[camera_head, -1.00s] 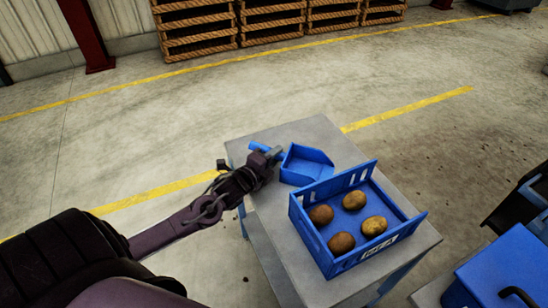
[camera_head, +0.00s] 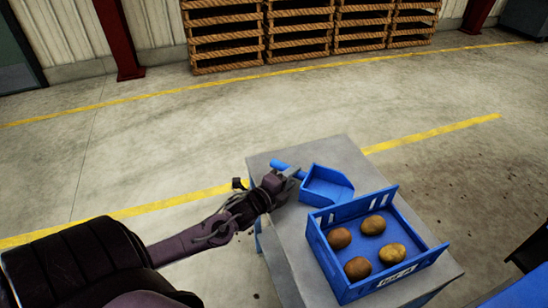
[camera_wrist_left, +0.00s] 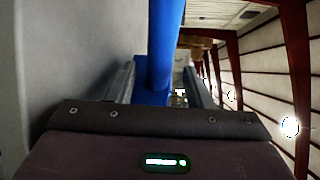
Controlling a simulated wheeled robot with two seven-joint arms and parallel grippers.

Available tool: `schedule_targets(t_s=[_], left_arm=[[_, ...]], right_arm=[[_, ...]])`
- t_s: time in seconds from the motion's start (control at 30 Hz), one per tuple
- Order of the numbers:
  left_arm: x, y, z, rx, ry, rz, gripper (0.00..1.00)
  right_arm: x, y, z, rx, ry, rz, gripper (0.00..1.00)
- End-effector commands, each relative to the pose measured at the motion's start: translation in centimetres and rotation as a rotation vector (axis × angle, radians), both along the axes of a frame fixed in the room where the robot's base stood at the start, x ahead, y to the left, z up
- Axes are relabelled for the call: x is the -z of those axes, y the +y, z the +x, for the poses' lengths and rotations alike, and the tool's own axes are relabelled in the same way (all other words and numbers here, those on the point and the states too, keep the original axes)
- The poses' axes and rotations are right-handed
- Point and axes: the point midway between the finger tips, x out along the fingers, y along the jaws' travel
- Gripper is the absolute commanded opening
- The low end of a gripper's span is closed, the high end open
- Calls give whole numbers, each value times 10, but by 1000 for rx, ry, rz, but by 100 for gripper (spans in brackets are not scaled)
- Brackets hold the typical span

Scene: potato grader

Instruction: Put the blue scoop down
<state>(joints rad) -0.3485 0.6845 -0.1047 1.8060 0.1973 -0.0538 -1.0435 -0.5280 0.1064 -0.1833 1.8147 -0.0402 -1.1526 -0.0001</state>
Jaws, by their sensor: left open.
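The blue scoop (camera_head: 328,186) lies on the grey table top, beside the far left corner of the blue crate. Its handle (camera_head: 281,166) points to the left, toward the table's far left edge. My left gripper (camera_head: 289,178) is at the handle, low over the table. It is open. In the left wrist view the blue handle (camera_wrist_left: 166,45) runs between the two spread fingers. The head view does not show clearly whether a finger touches it. My right gripper is not in view.
The grey table (camera_head: 290,243) carries the blue crate (camera_head: 320,240) with several potatoes (camera_head: 374,225) in it. Its left strip is bare. Stacked wooden pallets (camera_head: 230,35) stand against the far wall. The floor behind the table is clear.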

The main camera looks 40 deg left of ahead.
Motion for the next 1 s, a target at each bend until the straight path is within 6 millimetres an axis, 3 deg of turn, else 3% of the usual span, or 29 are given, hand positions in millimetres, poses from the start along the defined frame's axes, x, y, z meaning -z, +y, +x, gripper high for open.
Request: schedule_targets(t_s=[0.3, 0.5, 1.0], left_arm=[[-10, 3, -61, 0, 4, 0, 46], [-14, 4, -87, -1, 2, 0, 46], [-16, 5, -99, -2, -2, 0, 46]], right_arm=[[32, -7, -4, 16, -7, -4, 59], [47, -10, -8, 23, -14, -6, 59], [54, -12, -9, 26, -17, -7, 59]])
